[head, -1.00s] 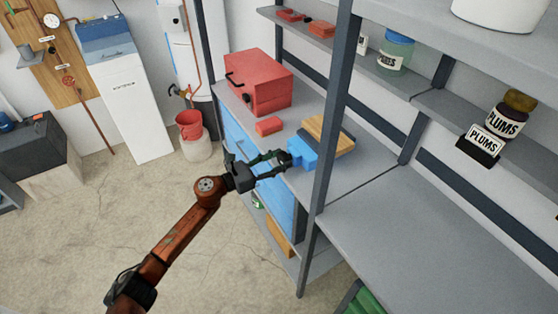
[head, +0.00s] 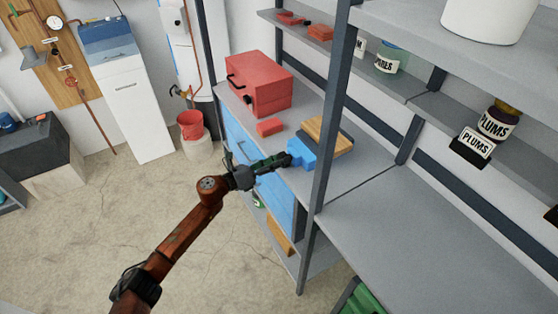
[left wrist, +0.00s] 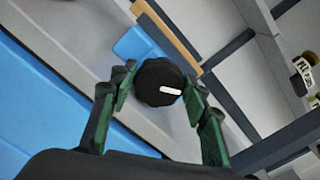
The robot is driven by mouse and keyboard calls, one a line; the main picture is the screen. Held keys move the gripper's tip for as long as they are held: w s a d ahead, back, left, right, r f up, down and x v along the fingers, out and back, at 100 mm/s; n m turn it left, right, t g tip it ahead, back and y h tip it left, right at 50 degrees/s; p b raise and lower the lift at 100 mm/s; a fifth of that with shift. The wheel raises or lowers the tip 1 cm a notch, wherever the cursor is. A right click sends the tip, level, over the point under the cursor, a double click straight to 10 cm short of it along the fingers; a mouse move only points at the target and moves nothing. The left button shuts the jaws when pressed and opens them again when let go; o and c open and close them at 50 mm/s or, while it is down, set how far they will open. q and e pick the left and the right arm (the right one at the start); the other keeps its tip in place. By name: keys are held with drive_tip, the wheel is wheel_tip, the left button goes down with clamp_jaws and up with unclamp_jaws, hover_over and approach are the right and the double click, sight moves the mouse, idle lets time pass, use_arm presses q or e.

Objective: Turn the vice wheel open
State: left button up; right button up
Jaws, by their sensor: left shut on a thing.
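The blue vice (head: 302,152) sits at the front edge of the grey shelf, with a wooden block (head: 322,132) behind it. It also shows in the left wrist view (left wrist: 135,42). The vice wheel (left wrist: 158,82) is a round black knob with a white mark, seen face-on in the left wrist view. My left gripper (head: 284,160) is at the vice's front. In the left wrist view its green fingers (left wrist: 159,88) stand on either side of the wheel, shut on it. In the head view the gripper mostly hides the wheel. My right gripper is not in view.
A dark shelf post (head: 327,150) stands close to the right of the vice. A red toolbox (head: 258,82) and a small red block (head: 270,127) are on the shelf to the left. Blue drawers (head: 262,180) lie below. The floor at left is open.

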use_arm(q)
drive_tip(key=o, duration=1.1)
drive_tip(key=shift+o, duration=0.2)
drive_tip(key=v, duration=1.2)
drive_tip(key=shift+c, duration=0.2)
